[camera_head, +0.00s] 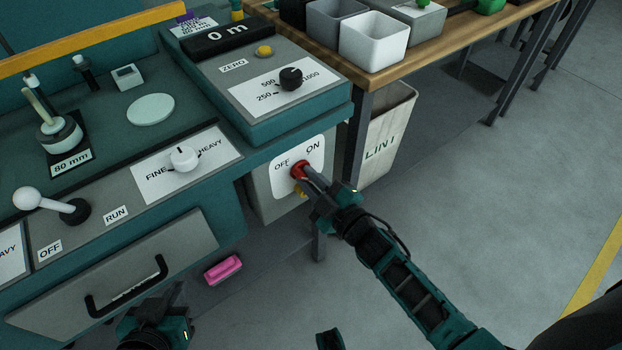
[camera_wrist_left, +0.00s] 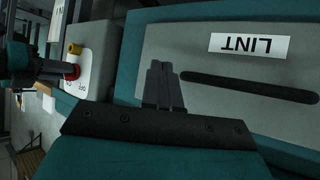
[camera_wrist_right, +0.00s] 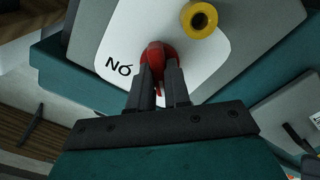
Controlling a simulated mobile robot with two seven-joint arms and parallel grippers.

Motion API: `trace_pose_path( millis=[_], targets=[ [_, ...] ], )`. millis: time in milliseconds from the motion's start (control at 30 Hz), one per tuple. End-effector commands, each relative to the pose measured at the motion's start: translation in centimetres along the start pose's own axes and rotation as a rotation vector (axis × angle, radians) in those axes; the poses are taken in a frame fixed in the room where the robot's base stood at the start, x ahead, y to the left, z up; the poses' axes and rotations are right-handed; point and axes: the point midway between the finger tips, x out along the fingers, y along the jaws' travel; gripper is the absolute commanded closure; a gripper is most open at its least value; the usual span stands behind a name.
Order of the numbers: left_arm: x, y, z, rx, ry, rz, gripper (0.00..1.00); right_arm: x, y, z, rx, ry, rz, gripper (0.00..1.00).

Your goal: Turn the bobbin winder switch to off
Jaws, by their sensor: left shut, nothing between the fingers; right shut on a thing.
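A red rotary switch (camera_head: 299,169) sits on a white plate (camera_head: 283,183) marked OFF at left and ON at right, on the front of a grey box. My right gripper (camera_head: 309,175) is shut on the red switch; its fingers hide part of it, so I cannot tell which mark it points to. The right wrist view shows the red switch (camera_wrist_right: 157,54) between my right gripper's fingers (camera_wrist_right: 160,82), beside the ON lettering. My left gripper (camera_head: 177,294) is shut and empty, low in front of the grey drawer. It also shows in the left wrist view (camera_wrist_left: 162,80).
A yellow round part (camera_wrist_right: 199,19) sits close beside the switch. A black drawer handle (camera_head: 127,286) is near my left gripper. A FINE/HEAVY knob (camera_head: 184,158) and a lever with a white ball (camera_head: 27,198) are on the panel. A LINT bin (camera_head: 387,135) stands right of the box.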

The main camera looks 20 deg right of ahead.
Motion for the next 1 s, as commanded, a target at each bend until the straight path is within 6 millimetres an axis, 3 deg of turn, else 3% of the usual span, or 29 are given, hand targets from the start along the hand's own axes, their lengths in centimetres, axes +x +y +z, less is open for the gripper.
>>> trace_pose_path(
  millis=[100,133,400,733,1000],
  targets=[
    [0.0,0.0,0.0,0.001,0.0,0.0,1.0,0.0,0.0,-0.1,-0.006,0.003,0.0,1.0],
    [0.0,0.0,0.0,0.001,0.0,0.0,1.0,0.0,0.0,-0.1,-0.006,0.003,0.0,0.82],
    [0.0,0.0,0.0,0.0,0.0,0.0,1.0,0.0,0.0,0.0,-0.003,0.001,0.0,0.57],
    [-0.1,0.1,-0.2,-0.005,0.001,0.0,1.0,-0.6,0.0,0.0,-0.001,-0.001,-0.001,0.57],
    [-0.5,0.2,-1.0,-0.011,0.002,0.0,1.0,-5.5,0.0,-0.1,-0.001,-0.002,-0.004,0.57]
  ],
)
